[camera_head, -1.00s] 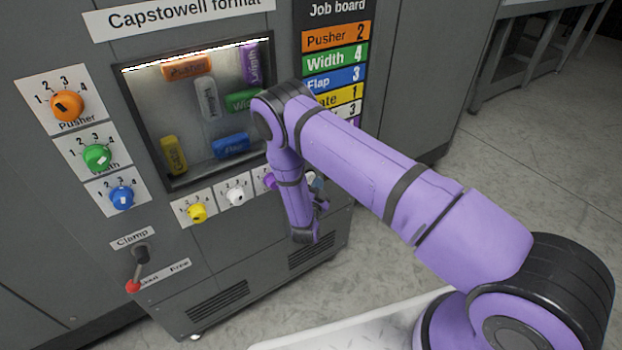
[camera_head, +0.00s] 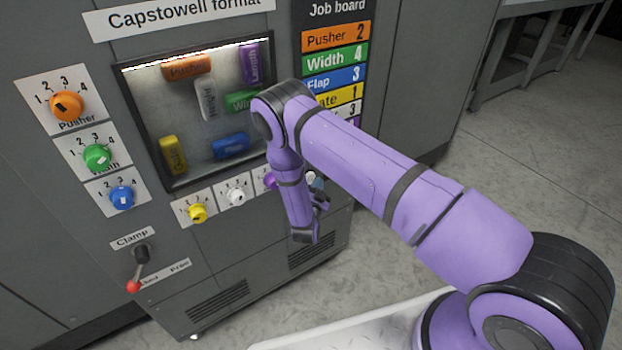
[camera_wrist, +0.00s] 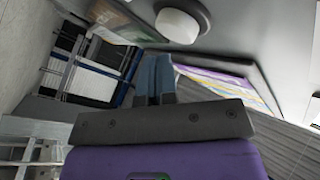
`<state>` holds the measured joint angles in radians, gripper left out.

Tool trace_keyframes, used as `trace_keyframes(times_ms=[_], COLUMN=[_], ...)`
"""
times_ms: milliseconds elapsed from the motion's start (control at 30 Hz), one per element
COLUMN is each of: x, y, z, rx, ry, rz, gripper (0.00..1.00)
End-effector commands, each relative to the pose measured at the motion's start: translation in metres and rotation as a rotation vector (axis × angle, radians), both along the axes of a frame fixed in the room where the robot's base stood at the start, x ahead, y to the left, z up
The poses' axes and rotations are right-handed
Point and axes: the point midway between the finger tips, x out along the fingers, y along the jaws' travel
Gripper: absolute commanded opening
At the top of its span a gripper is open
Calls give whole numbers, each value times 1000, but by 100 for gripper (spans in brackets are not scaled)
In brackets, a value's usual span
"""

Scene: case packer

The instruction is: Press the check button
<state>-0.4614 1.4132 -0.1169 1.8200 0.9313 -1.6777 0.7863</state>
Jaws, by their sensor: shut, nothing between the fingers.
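In the wrist view a round, pale button (camera_wrist: 180,24) in a grey ring is on the machine face, just beyond my fingertips. No label on it can be read, so I cannot confirm it is the check button. My gripper (camera_wrist: 155,72) has its two blue-grey fingers together with nothing between them. A gap seems to show between the fingertips and the button, but contact is hard to judge. In the head view my gripper (camera_head: 320,198) is at the lower right of the machine panel, mostly behind my forearm. A small pale part (camera_head: 315,181) shows beside it, partly hidden.
The machine has a window (camera_head: 165,110) with coloured blocks behind it. Orange (camera_head: 66,105), green (camera_head: 97,157), blue (camera_head: 122,197), yellow (camera_head: 197,213), white (camera_head: 236,196) and purple (camera_head: 270,181) knobs surround it. A red-tipped clamp lever (camera_head: 134,285) is at lower left. Open floor lies right.

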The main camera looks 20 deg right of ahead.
Motion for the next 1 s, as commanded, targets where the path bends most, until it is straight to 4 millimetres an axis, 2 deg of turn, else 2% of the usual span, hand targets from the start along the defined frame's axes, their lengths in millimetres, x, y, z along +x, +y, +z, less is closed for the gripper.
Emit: trace_keyframes(times_ms=[1000], x=[8], y=[3], z=[0], rx=[0], ry=[0], rz=[0], gripper=[0])
